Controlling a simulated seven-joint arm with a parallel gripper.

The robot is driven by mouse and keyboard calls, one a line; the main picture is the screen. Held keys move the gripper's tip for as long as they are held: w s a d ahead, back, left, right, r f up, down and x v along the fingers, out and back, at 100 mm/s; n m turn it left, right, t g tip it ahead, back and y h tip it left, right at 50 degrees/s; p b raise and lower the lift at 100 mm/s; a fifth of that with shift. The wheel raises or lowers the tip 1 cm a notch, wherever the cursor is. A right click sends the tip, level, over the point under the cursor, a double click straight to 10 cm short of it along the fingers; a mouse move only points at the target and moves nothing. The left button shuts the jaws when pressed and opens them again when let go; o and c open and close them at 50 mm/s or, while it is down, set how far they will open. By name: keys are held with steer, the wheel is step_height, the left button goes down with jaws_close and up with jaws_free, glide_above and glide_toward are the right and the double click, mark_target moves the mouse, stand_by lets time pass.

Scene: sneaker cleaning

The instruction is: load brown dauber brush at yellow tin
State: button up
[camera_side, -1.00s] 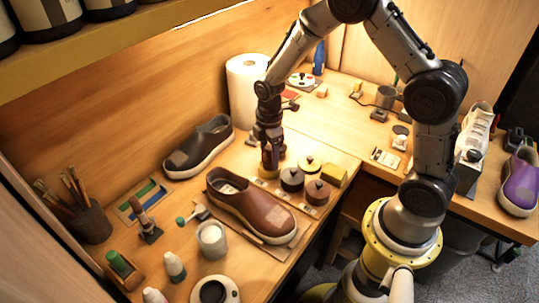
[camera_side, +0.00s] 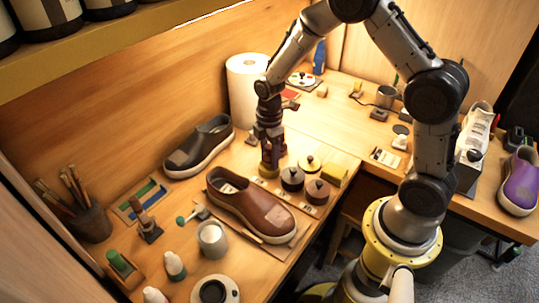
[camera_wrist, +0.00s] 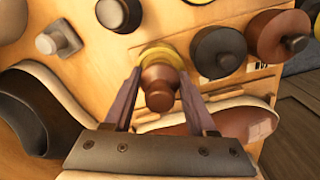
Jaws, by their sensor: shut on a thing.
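My gripper (camera_side: 270,164) is shut on the brown dauber brush (camera_wrist: 158,88), whose rounded brown handle stands between the two fingers in the wrist view. The yellow tin (camera_wrist: 167,50) lies directly beneath the brush, its yellow rim partly showing around it. In the side view the tin is mostly hidden behind my fingers. The brush's lower end is hidden, so I cannot tell whether it touches the tin's contents.
A brown shoe (camera_side: 250,205) lies in front. A dark shoe (camera_side: 200,147) and a paper roll (camera_side: 247,90) are behind.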

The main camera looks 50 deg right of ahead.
mark_target(270, 146)
steer(key=shift+r, duration=3.4)
steer(key=shift+d+f, duration=0.2)
steer(key=shift+d, duration=0.1)
steer(key=w+d+m, duration=0.1)
steer(key=m, duration=0.3)
steer(key=w+d+m, duration=0.1)
steer(key=w+m, duration=0.1)
steer(key=m, duration=0.3)
steer(key=w+d+m, duration=0.1)
steer(key=m, duration=0.3)
steer(key=shift+w, duration=0.35)
